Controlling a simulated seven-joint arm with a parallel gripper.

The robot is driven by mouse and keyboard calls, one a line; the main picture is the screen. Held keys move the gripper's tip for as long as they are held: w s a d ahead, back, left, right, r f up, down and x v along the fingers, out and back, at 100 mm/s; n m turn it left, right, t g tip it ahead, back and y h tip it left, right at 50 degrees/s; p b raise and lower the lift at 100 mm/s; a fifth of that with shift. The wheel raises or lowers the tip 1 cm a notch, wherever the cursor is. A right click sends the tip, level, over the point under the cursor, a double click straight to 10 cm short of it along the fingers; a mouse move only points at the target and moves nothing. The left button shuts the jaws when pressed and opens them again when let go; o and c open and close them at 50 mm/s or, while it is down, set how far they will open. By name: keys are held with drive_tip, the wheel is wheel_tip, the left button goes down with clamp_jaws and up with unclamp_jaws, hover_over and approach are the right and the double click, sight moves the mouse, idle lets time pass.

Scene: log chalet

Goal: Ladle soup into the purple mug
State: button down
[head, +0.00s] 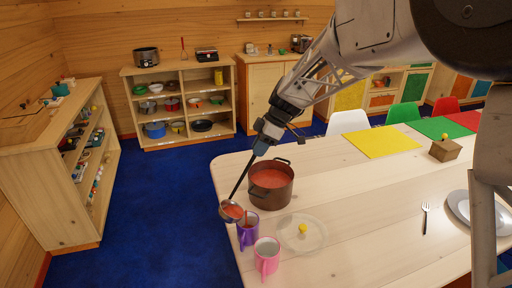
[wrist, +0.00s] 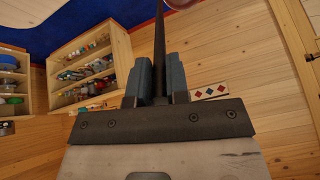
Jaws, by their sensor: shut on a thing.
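My gripper (head: 262,146) is shut on the handle of a ladle (head: 241,178), left of and above the pot; the dark handle (wrist: 159,50) also runs up between the fingers in the wrist view. The ladle's bowl (head: 230,211) is tilted, holds red soup, and is over the purple mug's left rim. A red streak runs down from the bowl into the purple mug (head: 248,234). The brown pot (head: 270,188) of red soup stands open on the table behind the mug. The mug's inside is mostly hidden.
A pink mug (head: 267,256) stands close in front of the purple mug. A glass lid with a yellow knob (head: 302,229) lies to the right. A fork (head: 425,218), a plate (head: 460,207) and a small wooden box (head: 445,150) are farther right. The table's left edge is near the mugs.

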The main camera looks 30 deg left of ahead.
drive_tip(key=w+d+f+g+y, duration=0.4)
drive_tip(key=w+d+f, duration=0.2)
drive_tip(key=f, duration=0.3)
drive_tip(key=shift+w+d+g+y, duration=0.3)
drive_tip(key=shift+d+y, duration=0.1)
drive_tip(key=shift+d, duration=0.25)
idle(1.9)
